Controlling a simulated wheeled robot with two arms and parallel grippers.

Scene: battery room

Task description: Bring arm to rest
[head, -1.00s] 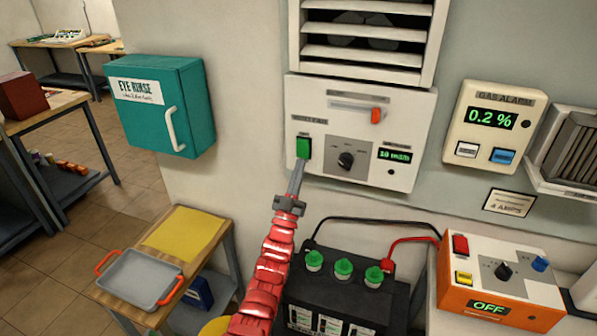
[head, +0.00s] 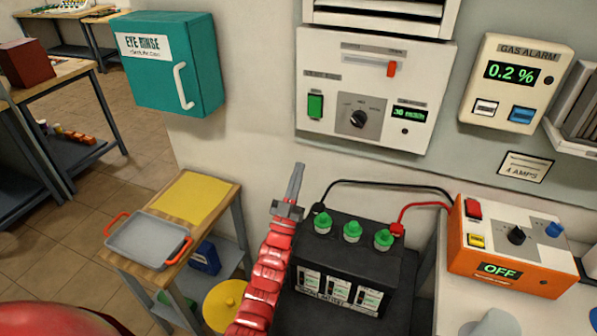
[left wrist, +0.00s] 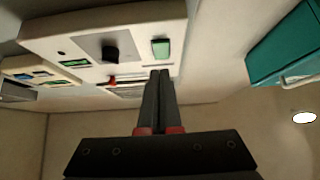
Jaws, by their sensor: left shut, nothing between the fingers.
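My left gripper (head: 296,182) is shut and empty. In the head view it points up in front of the bare wall, below the white ventilation panel (head: 325,140) and just left of the black battery (head: 385,240). The panel has a green button (head: 315,106), a black knob (head: 358,118), a red slider and a lit green display. In the left wrist view the closed fingers (left wrist: 158,75) point toward the panel, with the green button (left wrist: 160,48) just beyond the tips; they look apart from it. My right gripper does not show.
The battery has green caps and black and red leads to an orange charger (head: 510,262) reading OFF. A low wooden table (head: 222,208) holds a grey tray (head: 148,243) and yellow cloth. A teal eye rinse box (head: 205,50) and a gas alarm (head: 510,85) hang on the wall.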

